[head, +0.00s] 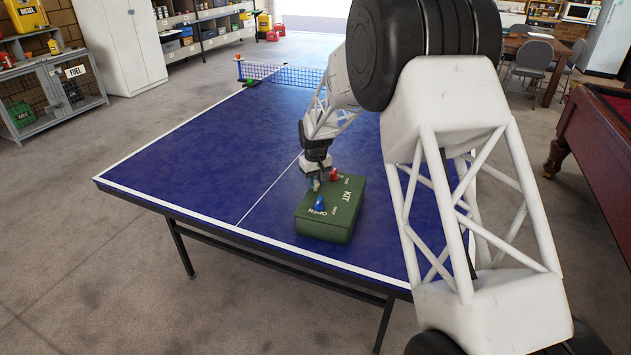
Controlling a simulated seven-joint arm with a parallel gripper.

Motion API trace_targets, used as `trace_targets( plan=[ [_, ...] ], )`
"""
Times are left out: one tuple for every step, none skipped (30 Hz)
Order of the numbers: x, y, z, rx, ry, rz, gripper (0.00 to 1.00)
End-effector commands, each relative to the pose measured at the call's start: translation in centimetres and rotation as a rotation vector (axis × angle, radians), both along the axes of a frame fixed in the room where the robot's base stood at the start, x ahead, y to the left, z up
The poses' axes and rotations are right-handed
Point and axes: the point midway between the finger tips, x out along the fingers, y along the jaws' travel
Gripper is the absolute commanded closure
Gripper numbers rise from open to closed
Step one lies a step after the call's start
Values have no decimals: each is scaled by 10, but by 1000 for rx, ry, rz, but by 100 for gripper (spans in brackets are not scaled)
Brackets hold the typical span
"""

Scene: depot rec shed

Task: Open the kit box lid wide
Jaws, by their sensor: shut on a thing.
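The green kit box (328,228) stands on the blue table with its lid down, marked "KIT" and "OPEN". A blue knob (319,204) is on the lid beside the "OPEN" marking. A red knob (333,174) is on the far part of the lid. My gripper (316,186) points down over the lid's left part, with its fingertips at the blue knob and left of the red one. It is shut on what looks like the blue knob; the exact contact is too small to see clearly.
The blue table-tennis table (210,170) is clear to the left of the box. A net (290,75) crosses it at the far end, with small red and green objects nearby. A pool table (595,150) stands at the right.

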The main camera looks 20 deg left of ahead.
Motion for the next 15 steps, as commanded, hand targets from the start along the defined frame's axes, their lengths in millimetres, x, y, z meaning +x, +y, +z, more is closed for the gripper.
trace_targets(
  plan=[
    [0,0,0,0,0,0,100],
    [0,0,0,0,0,0,100],
    [0,0,0,1,0,0,100],
    [0,0,1,3,0,0,100],
    [0,0,1,4,0,0,100],
    [0,0,2,8,1,0,100],
    [0,-1,2,11,1,-1,100],
    [0,-1,3,16,1,-1,100],
    [0,-1,4,23,2,-2,100],
    [0,-2,5,28,2,-1,100],
    [0,-2,6,35,3,-1,100],
    [0,-3,8,47,4,-1,100],
    [0,-4,9,55,5,-2,100],
    [1,-5,11,66,5,-2,100],
    [1,-6,13,80,5,-2,100]
  ],
)
